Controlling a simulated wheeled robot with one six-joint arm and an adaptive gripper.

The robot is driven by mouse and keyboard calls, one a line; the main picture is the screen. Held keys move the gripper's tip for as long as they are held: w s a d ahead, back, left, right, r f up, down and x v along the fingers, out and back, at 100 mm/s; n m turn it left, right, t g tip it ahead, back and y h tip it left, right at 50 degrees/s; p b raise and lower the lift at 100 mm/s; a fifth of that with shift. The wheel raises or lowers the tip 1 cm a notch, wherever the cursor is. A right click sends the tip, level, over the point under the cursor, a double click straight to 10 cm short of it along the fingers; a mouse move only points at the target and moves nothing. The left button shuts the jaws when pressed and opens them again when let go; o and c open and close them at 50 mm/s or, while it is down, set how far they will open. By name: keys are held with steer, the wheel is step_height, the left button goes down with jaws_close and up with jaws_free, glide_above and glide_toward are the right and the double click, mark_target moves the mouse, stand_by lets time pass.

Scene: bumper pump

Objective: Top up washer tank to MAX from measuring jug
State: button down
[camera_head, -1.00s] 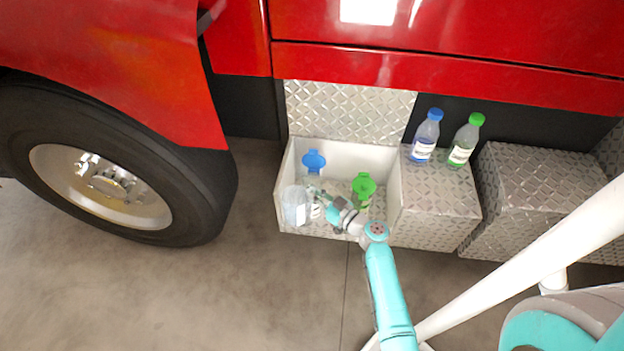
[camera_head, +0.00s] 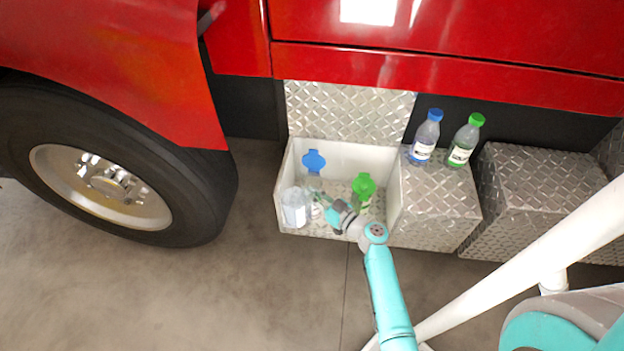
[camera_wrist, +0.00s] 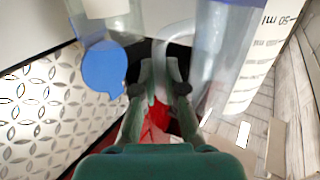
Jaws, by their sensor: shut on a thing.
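The clear measuring jug (camera_head: 295,208) is at the front left of the open white compartment in the head view. In the wrist view the jug (camera_wrist: 215,55), with its printed ml scale, fills the upper right. My gripper (camera_head: 319,200) is shut on its handle, also seen in the wrist view (camera_wrist: 162,90). A blue flip cap (camera_head: 314,160) stands open at the compartment's back left, and in the wrist view it (camera_wrist: 103,70) is left of my fingers. A green cap (camera_head: 364,184) is to the right. The tank's level and MAX mark cannot be made out.
A blue-capped bottle (camera_head: 425,138) and a green-capped bottle (camera_head: 464,141) stand on the tread-plate box (camera_head: 437,205) at the right. The truck wheel (camera_head: 110,185) is to the left, and red bodywork (camera_head: 440,60) overhangs above. The floor in front is clear.

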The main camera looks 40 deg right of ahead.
steer(key=shift+r, duration=3.05)
steer(key=w+a+r+n+y, duration=0.1)
steer(key=w+a+y, duration=0.1)
steer(key=a, duration=0.9)
steer(key=w+a+r+n+y, duration=0.1)
steer(key=w+a, duration=0.4)
steer(key=a, duration=0.6)
steer(key=shift+w+n+g+y, duration=0.15)
steer(key=shift+n+g+y, duration=0.15)
steer(key=shift+g+y, duration=0.15)
